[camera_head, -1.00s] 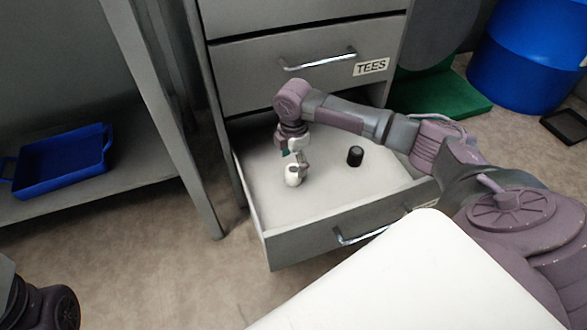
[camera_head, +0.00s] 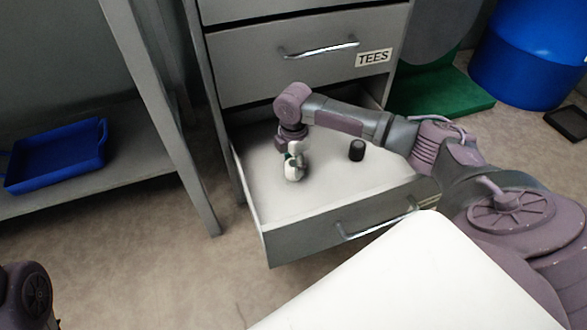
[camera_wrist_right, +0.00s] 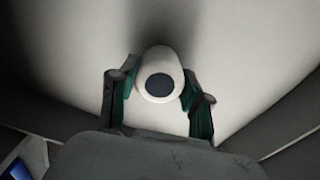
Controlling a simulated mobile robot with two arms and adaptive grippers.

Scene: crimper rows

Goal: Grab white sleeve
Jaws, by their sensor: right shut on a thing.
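The white sleeve (camera_head: 293,173) is a short white piece in the open bottom drawer (camera_head: 325,193). In the right wrist view the white sleeve (camera_wrist_right: 159,62) shows its rounded end with a dark round hole. My right gripper (camera_head: 292,162) reaches down into the drawer and is shut on the sleeve. In the right wrist view the fingers of the right gripper (camera_wrist_right: 160,97) press on the sleeve from both sides. I cannot tell whether the sleeve touches the drawer floor. My left gripper is not in view; only a dark part of my left arm shows at the lower left.
A black cylinder (camera_head: 357,150) stands in the drawer to the right of the sleeve. The closed drawer above is labelled TEES (camera_head: 374,57). A blue tray (camera_head: 58,158) lies on a shelf at left. A blue barrel (camera_head: 528,60) stands at right by a green block (camera_head: 445,95).

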